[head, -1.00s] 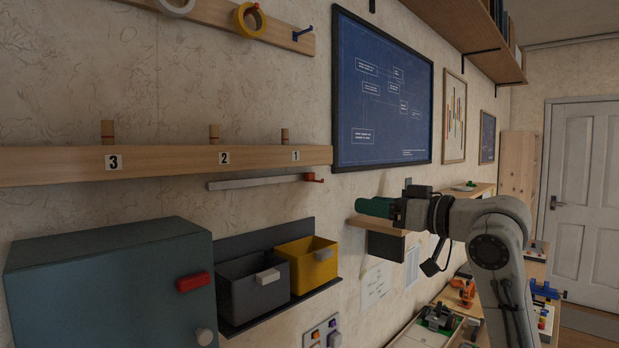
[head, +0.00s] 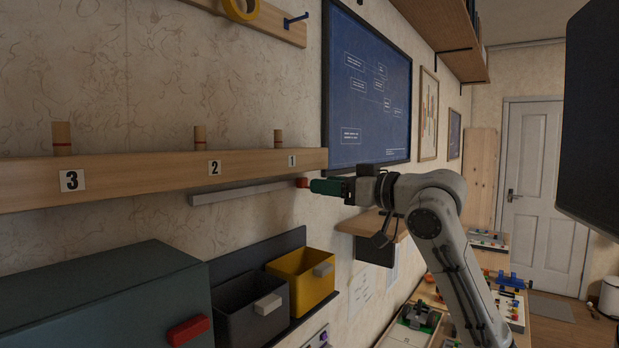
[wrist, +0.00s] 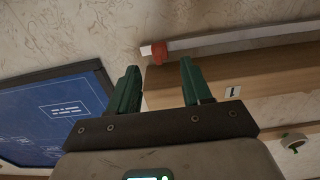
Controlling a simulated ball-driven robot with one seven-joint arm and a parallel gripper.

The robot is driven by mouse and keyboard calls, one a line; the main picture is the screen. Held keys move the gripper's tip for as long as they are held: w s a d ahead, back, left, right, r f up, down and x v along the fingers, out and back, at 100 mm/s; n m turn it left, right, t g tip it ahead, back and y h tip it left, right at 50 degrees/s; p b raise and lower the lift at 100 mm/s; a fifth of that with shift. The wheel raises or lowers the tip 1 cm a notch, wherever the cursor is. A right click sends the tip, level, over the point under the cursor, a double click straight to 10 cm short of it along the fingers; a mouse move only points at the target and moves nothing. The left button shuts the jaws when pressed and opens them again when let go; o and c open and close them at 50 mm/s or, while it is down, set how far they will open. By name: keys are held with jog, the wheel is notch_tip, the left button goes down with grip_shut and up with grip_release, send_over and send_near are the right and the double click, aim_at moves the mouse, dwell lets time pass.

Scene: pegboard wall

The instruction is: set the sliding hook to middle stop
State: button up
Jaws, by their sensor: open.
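The sliding hook, a small red piece (head: 302,182), sits at the right end of a grey rail (head: 240,192) under the wooden peg board. My gripper (head: 316,186) is open, its green fingers just right of the red hook. In the wrist view the red hook (wrist: 159,52) lies ahead of the fingertips (wrist: 160,68), in line with the gap between them. I cannot tell whether they touch it. The grey rail (wrist: 240,39) runs to the right there. No marked middle stop can be made out on the rail.
The wooden board (head: 130,178) with pegs numbered 1 to 3 is just above the rail. A yellow bin (head: 302,277), a dark bin (head: 250,315) and a teal cabinet (head: 110,300) are below. A dark panel (head: 595,120) fills the right edge.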

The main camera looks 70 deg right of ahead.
aim_at(305, 182)
jog(key=shift+p+x, duration=0.65)
jog(key=shift+x, duration=1.85)
jog(key=shift+c, duration=0.4)
grip_shut()
